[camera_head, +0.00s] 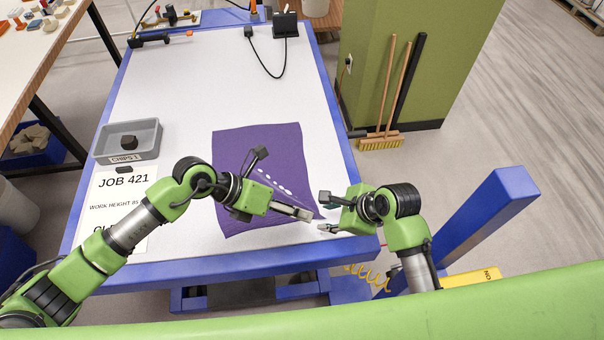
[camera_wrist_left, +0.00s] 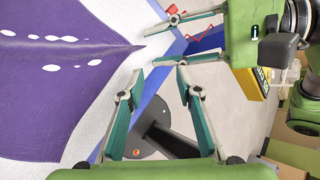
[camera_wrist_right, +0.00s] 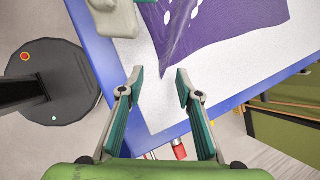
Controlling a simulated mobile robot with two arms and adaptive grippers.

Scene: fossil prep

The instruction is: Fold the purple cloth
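The purple cloth (camera_head: 233,150) lies on the white table top, mostly spread out, with a row of white oval spots on its right half. Creases run to a pointed corner, which shows in the left wrist view (camera_wrist_left: 125,48) near my grippers. My left gripper (camera_head: 308,215) is over the cloth's near right part; its fingers (camera_wrist_left: 152,82) are apart and empty. The corner's tip is partly hidden in the head view.
A grey bin (camera_head: 150,142) holding a dark lump stands at the left, above a JOB 421 sheet (camera_head: 110,200). A black device with a cable (camera_head: 285,25) sits at the far edge. The table's far middle is clear. A blue post (camera_head: 470,220) stands right of the table.

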